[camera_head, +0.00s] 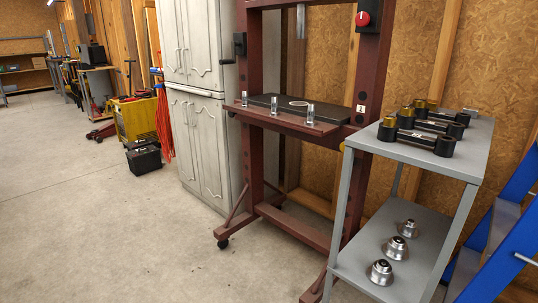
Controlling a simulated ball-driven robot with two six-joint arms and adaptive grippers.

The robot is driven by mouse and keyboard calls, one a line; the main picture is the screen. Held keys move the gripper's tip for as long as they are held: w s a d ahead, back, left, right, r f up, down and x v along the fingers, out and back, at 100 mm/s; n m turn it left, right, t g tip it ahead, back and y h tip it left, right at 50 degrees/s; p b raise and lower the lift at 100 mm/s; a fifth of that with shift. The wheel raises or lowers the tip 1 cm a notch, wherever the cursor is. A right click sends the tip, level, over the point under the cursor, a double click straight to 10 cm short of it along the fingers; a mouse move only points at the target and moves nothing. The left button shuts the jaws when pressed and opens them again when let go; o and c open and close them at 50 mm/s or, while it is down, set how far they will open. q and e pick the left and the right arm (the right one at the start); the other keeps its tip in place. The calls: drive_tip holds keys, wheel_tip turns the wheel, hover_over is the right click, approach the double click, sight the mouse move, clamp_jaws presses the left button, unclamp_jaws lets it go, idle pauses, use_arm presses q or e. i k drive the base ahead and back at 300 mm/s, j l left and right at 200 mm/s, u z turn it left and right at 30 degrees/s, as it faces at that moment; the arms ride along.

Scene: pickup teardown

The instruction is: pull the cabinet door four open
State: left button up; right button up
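A tall off-white cabinet (199,84) stands left of the middle, against the wood-panelled wall. It has two upper doors and two lower doors with raised trim and thin upright handles. The upper left door (169,38), upper right door (199,42), lower left door (182,137) and lower right door (208,152) all look shut. No number shows on the doors, so I cannot tell which is door four. Neither of my grippers is in view.
A dark red press frame (355,130) on casters stands right of the cabinet. A grey two-tier shelf (467,160) holds black-and-gold parts and metal pieces. A blue ladder (500,235) leans at right. A black crate (143,157) and yellow cart (135,118) stand left. Concrete floor (110,235) ahead is clear.

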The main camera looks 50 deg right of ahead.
sight(207, 113)
drive_tip(key=z, duration=1.1)
drive_tip(key=i+u, duration=0.2)
drive_tip(key=i, duration=0.15)
